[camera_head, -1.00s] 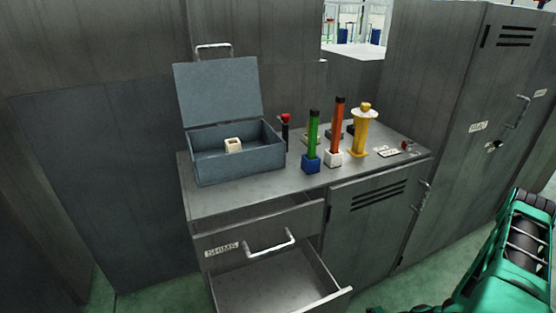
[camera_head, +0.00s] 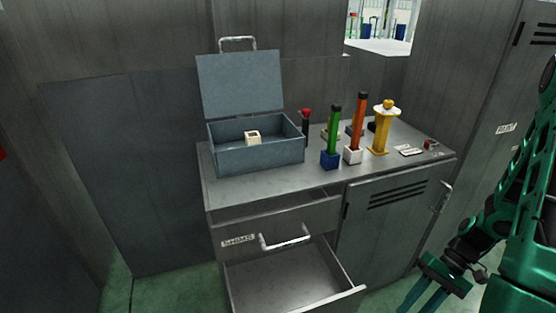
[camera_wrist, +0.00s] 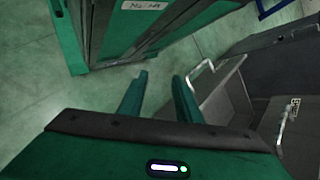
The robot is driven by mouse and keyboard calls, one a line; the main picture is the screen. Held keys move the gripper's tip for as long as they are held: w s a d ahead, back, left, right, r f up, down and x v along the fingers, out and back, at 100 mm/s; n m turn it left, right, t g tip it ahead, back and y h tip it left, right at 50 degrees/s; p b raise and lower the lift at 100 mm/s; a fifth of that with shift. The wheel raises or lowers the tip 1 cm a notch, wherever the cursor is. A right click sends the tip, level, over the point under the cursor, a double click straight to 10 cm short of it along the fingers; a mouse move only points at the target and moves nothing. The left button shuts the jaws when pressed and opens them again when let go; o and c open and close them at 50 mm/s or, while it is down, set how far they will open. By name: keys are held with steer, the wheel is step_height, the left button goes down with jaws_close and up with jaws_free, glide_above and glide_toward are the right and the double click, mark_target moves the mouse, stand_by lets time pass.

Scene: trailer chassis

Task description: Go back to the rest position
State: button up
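My gripper (camera_head: 424,292) is low at the right in the head view, in front of the cabinet, clear of the bench top and to the right of the open drawer. In the wrist view its two green fingers (camera_wrist: 158,82) stand apart with nothing between them. The wrist camera looks down towards the green floor. My green arm fills the right edge of the head view and hides part of the tall locker.
On the cabinet top (camera_head: 250,197) stand an open grey box (camera_head: 253,160) holding a small pale block (camera_head: 252,137), a green post (camera_head: 334,130), an orange post (camera_head: 358,120) and a yellow piece (camera_head: 381,130). Floor shows lower left.

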steer(key=s+d+r+m+t+h, duration=0.1)
steer(key=s+d+r+t+h, duration=0.1)
steer(key=r, duration=1.1)
steer(key=s+d+r+m+t+h, duration=0.1)
steer(key=s+r+h, duration=0.3)
steer(key=r, duration=0.9)
steer(key=shift+s+d+r+m+t+h, duration=0.3)
steer(key=shift+s+d+r+t+h, duration=0.1)
steer(key=shift+t+h, duration=0.15)
steer(key=shift+w+f, duration=0.3)
steer(key=shift+w, duration=0.3)
